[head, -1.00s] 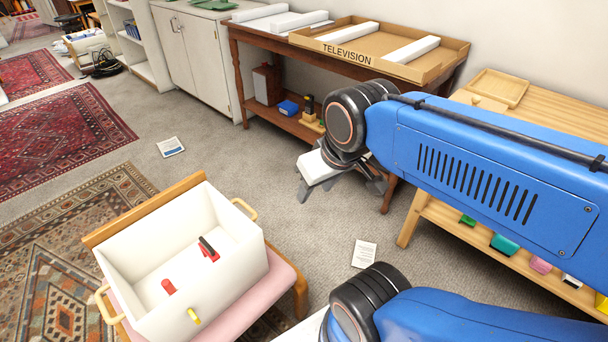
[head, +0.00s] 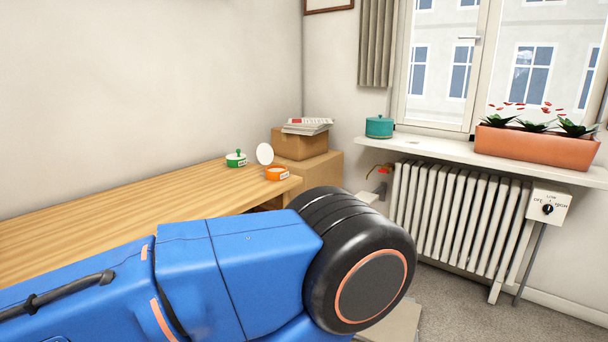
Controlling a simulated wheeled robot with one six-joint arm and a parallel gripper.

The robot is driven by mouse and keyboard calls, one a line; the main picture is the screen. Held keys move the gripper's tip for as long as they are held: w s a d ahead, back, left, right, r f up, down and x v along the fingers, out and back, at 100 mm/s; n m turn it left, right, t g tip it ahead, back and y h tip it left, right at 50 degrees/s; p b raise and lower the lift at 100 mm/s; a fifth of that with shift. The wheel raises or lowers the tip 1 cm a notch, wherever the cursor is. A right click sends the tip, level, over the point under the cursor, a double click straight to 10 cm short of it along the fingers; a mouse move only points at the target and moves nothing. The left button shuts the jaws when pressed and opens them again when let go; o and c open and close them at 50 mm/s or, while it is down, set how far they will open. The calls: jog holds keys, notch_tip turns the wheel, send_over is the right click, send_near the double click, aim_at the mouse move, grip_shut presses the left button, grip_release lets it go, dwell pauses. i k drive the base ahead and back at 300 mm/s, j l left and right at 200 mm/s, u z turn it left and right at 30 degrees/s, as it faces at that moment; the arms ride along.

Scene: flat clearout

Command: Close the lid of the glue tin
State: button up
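An orange tin (head: 277,173) with a pale label stands near the far right end of the wooden bench. Its round white lid (head: 264,153) stands up, open, at the tin's left side. The label is too small to read. A green tin (head: 236,160) with a knob on top stands to its left and looks covered. My blue arm fills the lower left and middle of the head view, in front of the bench. I cannot make out my gripper; the large dark joint of my arm covers the area in front of the bench end.
The wooden bench top (head: 120,212) is mostly clear. Cardboard boxes (head: 300,144) with papers on top stand behind the tins. On the right are a radiator (head: 455,215), a control box (head: 549,207), and a windowsill with a teal pot (head: 379,127) and a planter (head: 535,146).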

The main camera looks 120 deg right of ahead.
aim_at(265, 154)
jog(key=z, duration=3.5)
